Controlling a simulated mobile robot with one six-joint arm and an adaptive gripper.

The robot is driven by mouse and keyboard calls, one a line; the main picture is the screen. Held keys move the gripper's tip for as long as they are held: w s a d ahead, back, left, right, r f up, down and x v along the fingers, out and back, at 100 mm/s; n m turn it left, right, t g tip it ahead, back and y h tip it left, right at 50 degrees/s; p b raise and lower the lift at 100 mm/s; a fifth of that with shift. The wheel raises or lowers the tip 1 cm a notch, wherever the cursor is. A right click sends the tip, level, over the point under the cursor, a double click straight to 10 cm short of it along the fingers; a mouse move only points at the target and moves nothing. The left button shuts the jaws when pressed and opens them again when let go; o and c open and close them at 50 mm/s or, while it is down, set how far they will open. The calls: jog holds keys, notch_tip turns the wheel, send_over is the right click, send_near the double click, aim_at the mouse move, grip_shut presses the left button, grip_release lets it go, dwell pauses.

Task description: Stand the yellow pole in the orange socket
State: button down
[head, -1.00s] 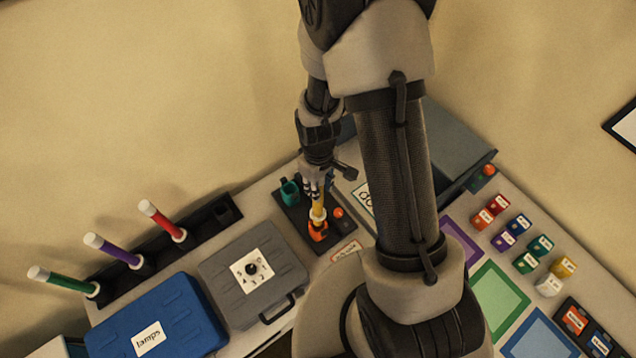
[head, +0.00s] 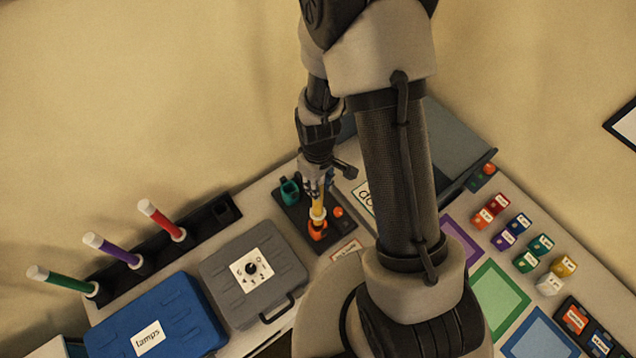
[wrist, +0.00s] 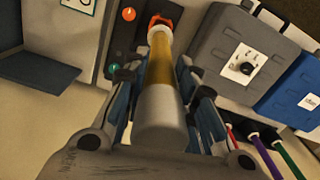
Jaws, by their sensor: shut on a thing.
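The yellow pole (head: 318,205) is upright between the fingers of my gripper (head: 318,181), which is shut on it. In the wrist view the pole (wrist: 159,70) runs from its pale near end, between the fingers (wrist: 158,98), toward the orange socket (wrist: 160,20). The orange socket (head: 317,230) stands on a dark base plate. The pole's lower, white-banded end is at the socket's mouth; I cannot tell how deep it sits. A teal socket (head: 290,191) stands on the same plate, behind and left of the orange one.
A dark rack (head: 222,208) at left holds green, purple and red poles (head: 160,220). A grey case (head: 240,290) and a blue lamps case (head: 160,318) lie in front of it. Small coloured blocks (head: 541,244) and coloured frames (head: 497,292) are at right.

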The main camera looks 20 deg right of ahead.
jog(key=shift+f, duration=0.15)
jog(key=shift+f+b, duration=3.7)
jog(key=shift+f, duration=0.3)
jog(key=c, duration=1.2)
grip_release()
jog(key=shift+r, duration=0.15)
notch_tip(320, 180, up, 12)
jog(key=shift+f, duration=0.1)
